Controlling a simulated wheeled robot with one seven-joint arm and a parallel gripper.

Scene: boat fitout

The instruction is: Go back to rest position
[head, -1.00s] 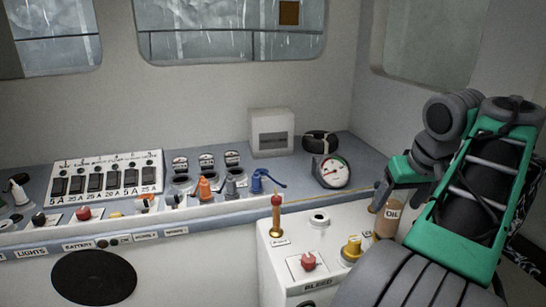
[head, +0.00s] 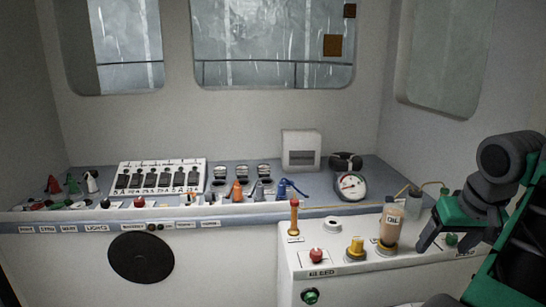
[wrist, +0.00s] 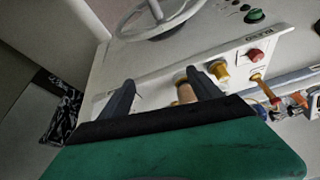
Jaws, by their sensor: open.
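My gripper (head: 432,232) is at the right of the head view, beside the white cabinet top and to the right of the oil bottle (head: 390,224). The bottle is tan with a pale label and stands upright on a yellow-gold fitting (head: 384,246). In the wrist view, my gripper's two dark fingers (wrist: 163,91) are spread apart with nothing held between them. The tan bottle (wrist: 185,93) shows beyond them, partly hidden by the right finger. Much of my arm is cut off by the head view's right edge.
The white cabinet (head: 345,282) carries a red knob (head: 316,256), a yellow knob (head: 355,249) and a red-handled lever (head: 294,217). A gauge (head: 351,185) and a switch panel (head: 160,177) stand on the console behind. A wheel (wrist: 160,18) shows in the wrist view.

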